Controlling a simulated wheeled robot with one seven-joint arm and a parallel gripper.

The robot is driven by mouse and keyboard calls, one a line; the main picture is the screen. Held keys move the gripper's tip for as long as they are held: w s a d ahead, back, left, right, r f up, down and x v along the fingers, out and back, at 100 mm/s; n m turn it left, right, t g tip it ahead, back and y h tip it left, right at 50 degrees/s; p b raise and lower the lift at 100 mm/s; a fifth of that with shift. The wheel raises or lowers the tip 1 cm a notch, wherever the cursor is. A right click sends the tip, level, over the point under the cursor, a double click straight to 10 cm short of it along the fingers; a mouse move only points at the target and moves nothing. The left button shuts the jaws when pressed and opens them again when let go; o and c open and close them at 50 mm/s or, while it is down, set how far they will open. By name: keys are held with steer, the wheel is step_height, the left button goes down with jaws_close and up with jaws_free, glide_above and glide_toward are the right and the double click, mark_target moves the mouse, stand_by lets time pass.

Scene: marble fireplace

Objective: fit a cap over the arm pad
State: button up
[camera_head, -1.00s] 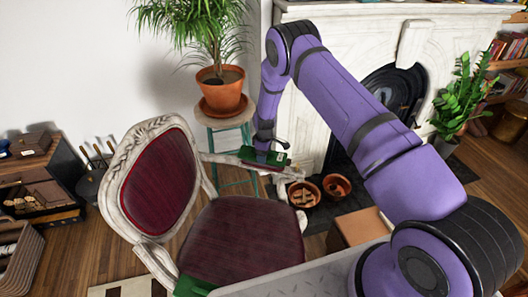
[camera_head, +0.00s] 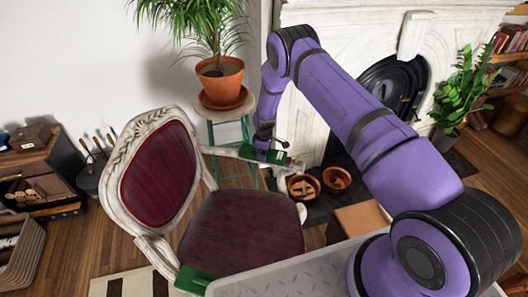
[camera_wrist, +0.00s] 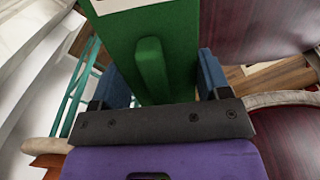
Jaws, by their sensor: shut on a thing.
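The green cap (camera_head: 274,157) is at the far arm of the dark red padded chair (camera_head: 238,232), over its pad. My gripper (camera_head: 263,150) comes down on it from above and is shut on it. In the wrist view, the cap (camera_wrist: 152,70) is a green block with a raised ridge, and the blue fingers stand on either side of it. The pad beneath is hidden, so I cannot tell how fully the cap sits.
A potted plant (camera_head: 219,86) on a stool stands behind the chair. The white fireplace (camera_head: 340,50) is behind my arm, with terracotta pots (camera_head: 336,179) on its hearth. A dark cabinet (camera_head: 45,170) is at the left.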

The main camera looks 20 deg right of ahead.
steer(key=o, duration=1)
step_height(320, 180, up, 11)
steer(key=shift+f, duration=0.1)
stand_by(0.3)
